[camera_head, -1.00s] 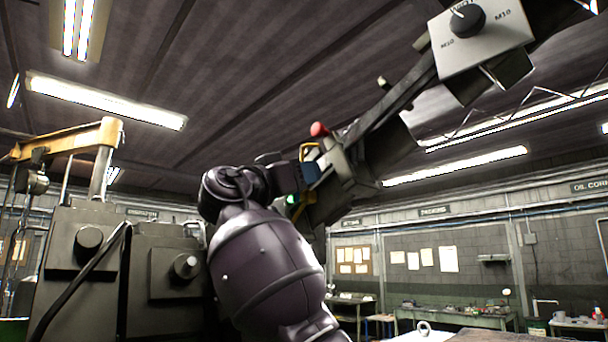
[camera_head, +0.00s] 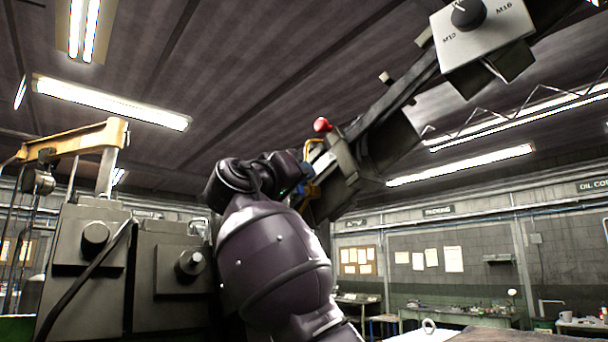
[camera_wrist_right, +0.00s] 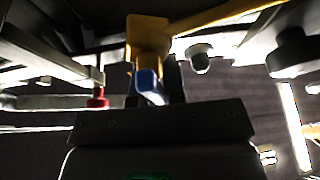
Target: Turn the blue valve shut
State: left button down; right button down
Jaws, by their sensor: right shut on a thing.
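The blue valve handle (camera_wrist_right: 150,86) shows in the right wrist view, just beyond the dark body of my right gripper (camera_wrist_right: 152,100). A yellow part (camera_wrist_right: 147,36) sits directly behind the blue handle. My right gripper is shut on the blue valve handle; its fingertips are hard to make out. In the head view, my dark right arm rises from the bottom middle, and the right gripper (camera_head: 300,182) is at the machine's slanted arm. There the gripper and wrist mostly hide the valve; yellow parts (camera_head: 310,192) show beside it. My left gripper is not in view.
A red knob (camera_head: 322,125) stands close above the gripper, and it also shows in the wrist view (camera_wrist_right: 98,98). A grey selector box (camera_head: 482,38) is at the upper right. Grey machine housings (camera_head: 85,250) and a yellow hoist (camera_head: 75,138) stand to the left.

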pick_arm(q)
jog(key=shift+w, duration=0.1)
pick_arm(e)
jog(key=shift+w+a+n, duration=0.1)
jog(key=shift+n, duration=0.6)
jog(key=c, duration=1.2)
grip_release()
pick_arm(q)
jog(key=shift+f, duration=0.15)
pick_arm(e)
jog(key=shift+f, duration=0.15)
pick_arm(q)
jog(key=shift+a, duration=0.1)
pick_arm(e)
jog(key=shift+f, duration=0.1)
